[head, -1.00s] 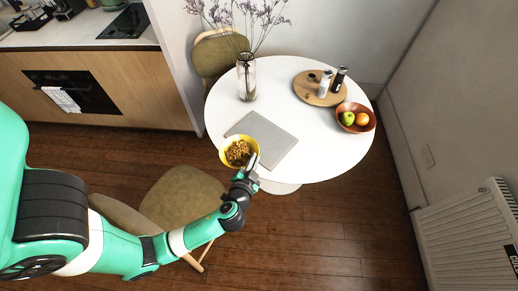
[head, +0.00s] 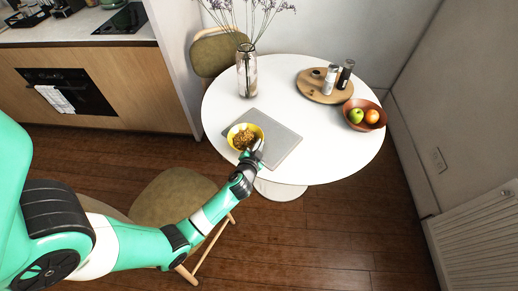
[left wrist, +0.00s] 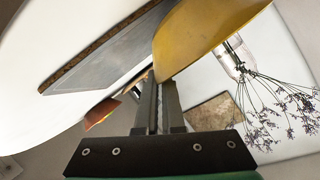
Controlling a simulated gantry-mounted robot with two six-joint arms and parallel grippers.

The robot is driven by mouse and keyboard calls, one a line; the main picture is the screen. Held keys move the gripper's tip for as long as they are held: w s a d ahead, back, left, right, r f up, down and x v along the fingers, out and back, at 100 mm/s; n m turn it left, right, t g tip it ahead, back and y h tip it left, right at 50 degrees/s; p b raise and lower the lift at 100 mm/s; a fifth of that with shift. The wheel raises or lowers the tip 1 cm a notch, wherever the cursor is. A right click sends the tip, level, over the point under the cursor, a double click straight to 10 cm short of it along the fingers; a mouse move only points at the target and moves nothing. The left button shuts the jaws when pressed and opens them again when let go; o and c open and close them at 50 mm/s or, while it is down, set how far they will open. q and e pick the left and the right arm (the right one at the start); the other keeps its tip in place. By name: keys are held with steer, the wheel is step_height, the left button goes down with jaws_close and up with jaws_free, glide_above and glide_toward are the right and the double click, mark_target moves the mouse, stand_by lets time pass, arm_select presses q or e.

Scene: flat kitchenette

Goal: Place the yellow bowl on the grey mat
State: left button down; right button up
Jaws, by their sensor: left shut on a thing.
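The yellow bowl (head: 236,128) holds brown food and is roughly level over the left part of the grey mat (head: 284,142) on the round white table. My left gripper (head: 256,150) is shut on the bowl's near right rim. In the left wrist view the bowl (left wrist: 200,35) rises from between the fingers (left wrist: 160,85), and the mat (left wrist: 110,60) shows beside it with a gap of view between them. The bowl appears held above the mat; the exact height is hard to tell. My right gripper is not in view.
A glass vase (head: 247,72) with dried flowers stands behind the mat. A round wooden board (head: 312,92) with shakers and a brown fruit bowl (head: 352,122) stand at the right. A chair (head: 165,195) is in front of the table. The white tabletop (head: 320,160) right of the mat is clear.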

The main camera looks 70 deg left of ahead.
arm_select(q)
steer(key=shift+f, duration=0.55)
steer(key=shift+r, duration=0.15)
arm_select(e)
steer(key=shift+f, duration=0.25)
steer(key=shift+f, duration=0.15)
arm_select(q)
steer(key=shift+f, duration=0.25)
steer(key=c, duration=1)
jaws_free()
steer(key=shift+c, duration=0.2)
